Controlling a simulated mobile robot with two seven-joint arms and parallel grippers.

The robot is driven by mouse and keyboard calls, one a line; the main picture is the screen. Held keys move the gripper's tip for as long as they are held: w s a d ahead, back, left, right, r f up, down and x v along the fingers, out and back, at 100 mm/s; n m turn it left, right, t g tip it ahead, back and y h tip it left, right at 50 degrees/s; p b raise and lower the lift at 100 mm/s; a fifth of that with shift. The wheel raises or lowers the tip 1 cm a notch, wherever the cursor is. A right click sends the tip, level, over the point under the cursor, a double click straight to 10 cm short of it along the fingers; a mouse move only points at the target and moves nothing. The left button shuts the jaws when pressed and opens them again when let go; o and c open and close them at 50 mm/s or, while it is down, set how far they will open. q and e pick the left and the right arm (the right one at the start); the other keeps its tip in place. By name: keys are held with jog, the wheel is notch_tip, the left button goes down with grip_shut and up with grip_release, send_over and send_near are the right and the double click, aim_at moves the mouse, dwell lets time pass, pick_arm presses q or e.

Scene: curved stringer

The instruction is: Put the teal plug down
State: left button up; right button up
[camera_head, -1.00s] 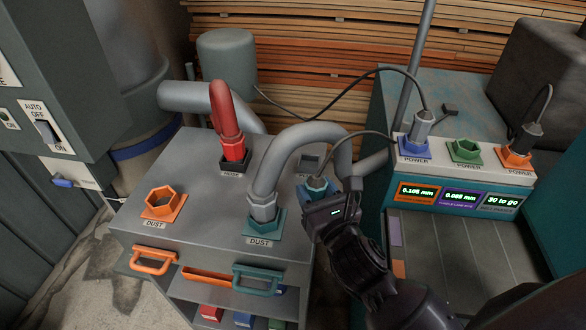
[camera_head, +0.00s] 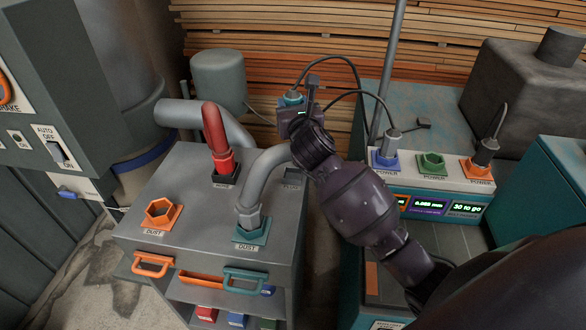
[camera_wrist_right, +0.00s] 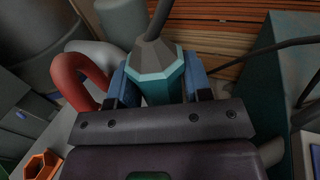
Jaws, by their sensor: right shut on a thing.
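My right gripper (camera_head: 292,104) is shut on the teal plug (camera_head: 291,98) and holds it up in the air, above and behind the back right of the grey cart. In the right wrist view the teal plug (camera_wrist_right: 157,82) sits between the two blue fingers, with its dark cable running up from its top. In the head view the gripper hides most of the plug. The cable loops from the plug to the right, behind my right arm. My left gripper is not in view.
The grey cart (camera_head: 190,235) carries an orange hexagonal socket (camera_head: 160,213), a red hose (camera_head: 215,130) and a grey hose in a teal socket (camera_head: 252,232). The power strip (camera_head: 405,180) has a free green socket (camera_head: 432,163) between blue and orange ones holding plugs.

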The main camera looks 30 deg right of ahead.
notch_tip(320, 180, down, 14)
jog(key=b, duration=0.3)
jog(key=shift+b, duration=0.4)
notch_tip(320, 180, down, 4)
jog(key=shift+r+b, duration=0.25)
jog(key=shift+b, duration=0.45)
jog(key=shift+f, duration=0.3)
jog(key=shift+r, duration=0.2)
jog(key=shift+f, duration=0.1)
jog(key=o, duration=1)
